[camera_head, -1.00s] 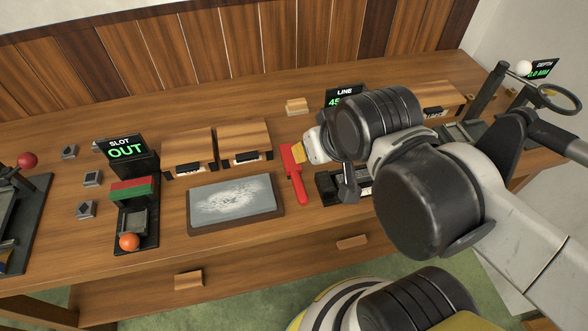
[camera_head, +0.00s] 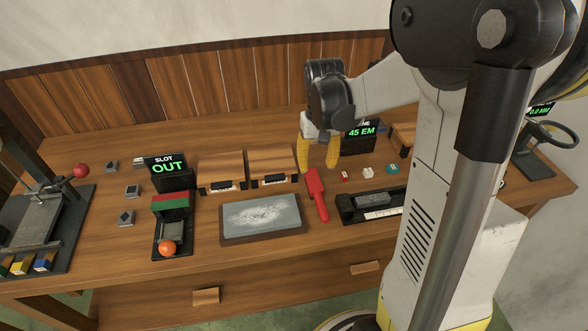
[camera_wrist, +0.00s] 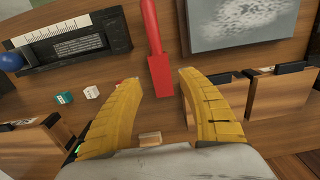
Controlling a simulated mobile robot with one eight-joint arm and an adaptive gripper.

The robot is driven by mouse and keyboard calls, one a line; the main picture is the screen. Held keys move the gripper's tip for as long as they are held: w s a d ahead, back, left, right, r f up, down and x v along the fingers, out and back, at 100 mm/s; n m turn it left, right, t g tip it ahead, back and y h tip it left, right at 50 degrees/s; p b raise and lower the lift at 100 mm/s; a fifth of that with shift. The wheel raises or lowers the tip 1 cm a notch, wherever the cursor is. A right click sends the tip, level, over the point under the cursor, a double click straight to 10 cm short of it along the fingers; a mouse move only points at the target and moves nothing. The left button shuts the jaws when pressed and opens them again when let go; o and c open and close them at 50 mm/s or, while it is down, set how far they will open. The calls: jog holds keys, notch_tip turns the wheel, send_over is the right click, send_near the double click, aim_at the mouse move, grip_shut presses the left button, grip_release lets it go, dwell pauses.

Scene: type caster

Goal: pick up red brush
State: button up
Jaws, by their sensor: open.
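The red brush (camera_head: 316,193) lies on the wooden table, just right of the grey stone slab. Its handle points toward the table's front edge. My gripper (camera_head: 318,164) has yellow fingers spread apart and pointing down, at the far end of the brush. In the wrist view the brush (camera_wrist: 158,70) shows its wide end near the gap between my open fingers (camera_wrist: 168,82), with nothing held. The brush's underside is hidden.
The slab (camera_head: 262,238) is close on the left, and a black tray (camera_head: 350,215) is on the right. Small blocks (camera_head: 368,170) stand behind the tray. Wooden boxes (camera_head: 222,167) and the "45 EM" display (camera_head: 361,132) stand near the gripper. An orange ball (camera_head: 167,248) is farther left.

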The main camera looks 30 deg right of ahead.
aim_at(316, 188)
notch_tip(316, 188, down, 5)
jog(key=shift+d+f+b, duration=0.1)
jog(key=shift+b, duration=0.85)
notch_tip(316, 188, down, 5)
jog(key=b, duration=0.3)
jog(key=shift+s+f, duration=0.15)
jog(key=shift+f, duration=0.05)
jog(key=shift+r, duration=0.1)
grip_shut()
